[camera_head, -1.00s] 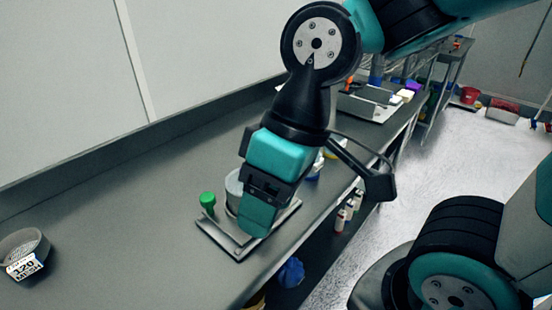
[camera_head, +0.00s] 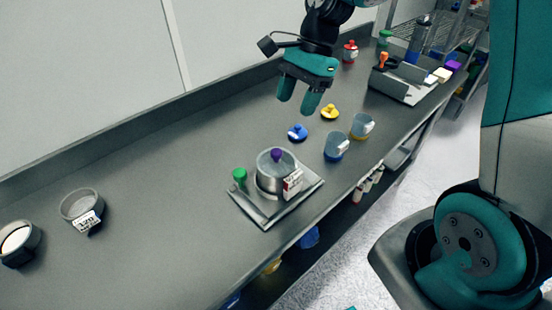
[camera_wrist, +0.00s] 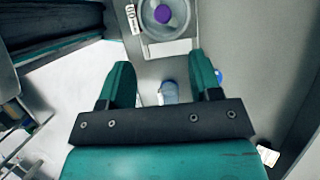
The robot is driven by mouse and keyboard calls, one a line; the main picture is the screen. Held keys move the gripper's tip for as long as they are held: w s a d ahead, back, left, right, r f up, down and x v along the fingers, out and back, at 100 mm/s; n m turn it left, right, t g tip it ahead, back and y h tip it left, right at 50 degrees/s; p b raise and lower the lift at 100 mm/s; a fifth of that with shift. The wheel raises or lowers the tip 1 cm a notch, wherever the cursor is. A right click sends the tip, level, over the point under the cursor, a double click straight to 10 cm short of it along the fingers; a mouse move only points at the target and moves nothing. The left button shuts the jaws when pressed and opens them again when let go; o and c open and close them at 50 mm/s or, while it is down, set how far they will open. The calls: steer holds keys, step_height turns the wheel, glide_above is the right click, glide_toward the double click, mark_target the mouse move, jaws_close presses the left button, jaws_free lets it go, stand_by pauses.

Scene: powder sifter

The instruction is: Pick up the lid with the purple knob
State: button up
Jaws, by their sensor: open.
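The lid (camera_head: 266,160) with the purple knob (camera_head: 276,154) sits on a round grey metal pot (camera_head: 270,182) with a white label. The pot stands on a flat metal tray (camera_head: 264,219) on the bench. My gripper (camera_head: 298,101) is open and empty, above the bench and beyond the pot in the head view. In the wrist view the purple knob (camera_wrist: 163,14) and lid (camera_wrist: 176,30) show at the top edge, partly cut off, ahead of my open fingertips (camera_wrist: 161,66).
A green-knobbed piece (camera_head: 240,176) stands at the tray's left. A blue-knobbed lid (camera_head: 297,132), a yellow one (camera_head: 330,111) and two jars (camera_head: 336,147) (camera_head: 362,126) stand near the gripper. Two sieves (camera_head: 82,205) (camera_head: 18,241) lie at left.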

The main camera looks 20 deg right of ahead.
glide_above(277, 152)
steer(key=d, duration=0.3)
steer(key=f, duration=0.6)
steer(key=shift+w+a+p, duration=0.2)
steer(key=shift+w+p, duration=0.1)
steer(key=shift+p, duration=0.05)
steer(key=shift+p+x, duration=0.85)
steer(key=shift+x, duration=2)
steer(key=shift+w+a, duration=0.1)
steer(key=shift+w, duration=0.05)
steer(key=c, duration=1)
